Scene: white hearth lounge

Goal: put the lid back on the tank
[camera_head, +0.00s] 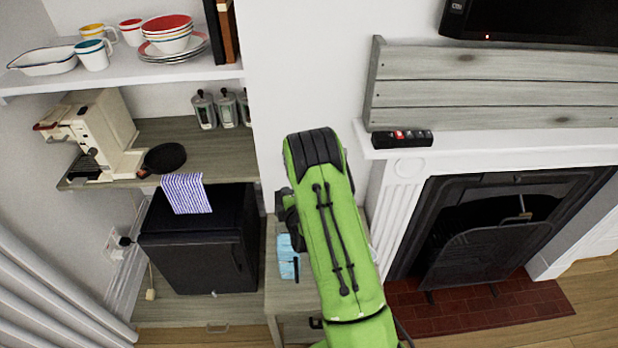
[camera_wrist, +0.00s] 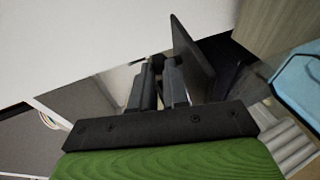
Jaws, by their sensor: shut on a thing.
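My gripper (camera_wrist: 160,70) shows in the wrist view with its two dark fingers close together. It is shut on a thin dark flat plate (camera_wrist: 192,46), which looks like the lid and stands tilted at the fingertips. A light blue object (camera_wrist: 302,82), perhaps the tank, is at the right edge of the wrist view, apart from the plate. In the head view a light blue object (camera_head: 288,257) stands on a low grey wood cabinet, partly hidden by my green arm. My arm also hides most of the gripper there.
A black fridge (camera_head: 195,240) with a striped cloth (camera_head: 186,192) stands left of the cabinet. A coffee machine (camera_head: 100,130) and canisters (camera_head: 215,108) sit on the shelf above. The fireplace (camera_head: 490,225) is on the right. The white wall is close behind my arm.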

